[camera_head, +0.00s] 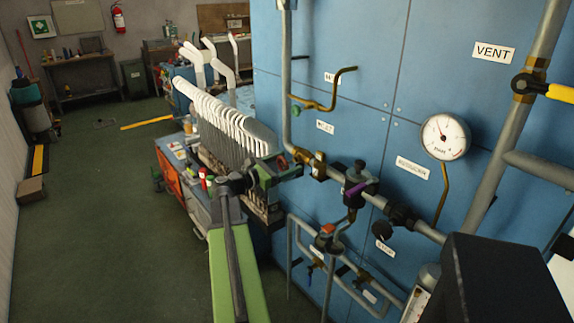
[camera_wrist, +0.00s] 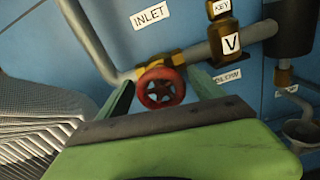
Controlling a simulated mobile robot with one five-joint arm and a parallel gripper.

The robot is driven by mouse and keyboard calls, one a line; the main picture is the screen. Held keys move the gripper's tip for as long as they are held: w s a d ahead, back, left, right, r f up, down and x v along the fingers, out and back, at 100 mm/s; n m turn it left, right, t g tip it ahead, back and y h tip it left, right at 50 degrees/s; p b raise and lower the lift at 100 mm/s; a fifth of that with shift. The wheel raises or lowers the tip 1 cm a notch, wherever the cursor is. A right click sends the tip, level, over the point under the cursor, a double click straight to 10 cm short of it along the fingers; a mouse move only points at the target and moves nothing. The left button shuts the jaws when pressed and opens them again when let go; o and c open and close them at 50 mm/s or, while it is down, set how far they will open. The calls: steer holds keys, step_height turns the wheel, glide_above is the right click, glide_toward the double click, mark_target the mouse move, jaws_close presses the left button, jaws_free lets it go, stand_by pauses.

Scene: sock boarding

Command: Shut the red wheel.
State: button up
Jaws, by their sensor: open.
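The red wheel (camera_wrist: 160,88) is a small spoked handwheel on a brass valve (camera_wrist: 161,62) in the pipe under the INLET label (camera_wrist: 150,14). My gripper (camera_wrist: 162,80) is open, with one green finger to the left of the wheel and one to its right. The wheel shows between the fingers; I cannot tell whether either touches it. In the head view my gripper (camera_head: 287,168) reaches the left end of the pipe, just left of a brass fitting (camera_head: 314,165).
Pipes (camera_head: 391,208) and a pressure gauge (camera_head: 445,136) stand out from the blue panel (camera_head: 350,40). A brass part marked V (camera_wrist: 230,43) sits right of the wheel. A rack of grey-white sock forms (camera_head: 226,122) stands close on the left.

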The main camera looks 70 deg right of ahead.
steer(key=shift+s+d, duration=0.35)
steer(key=shift+d, duration=0.15)
steer(key=shift+c, duration=0.4)
steer(key=c, duration=1.3)
steer(key=shift+m, duration=0.6)
steer(key=o, duration=1.4)
steer(key=shift+w, duration=0.1)
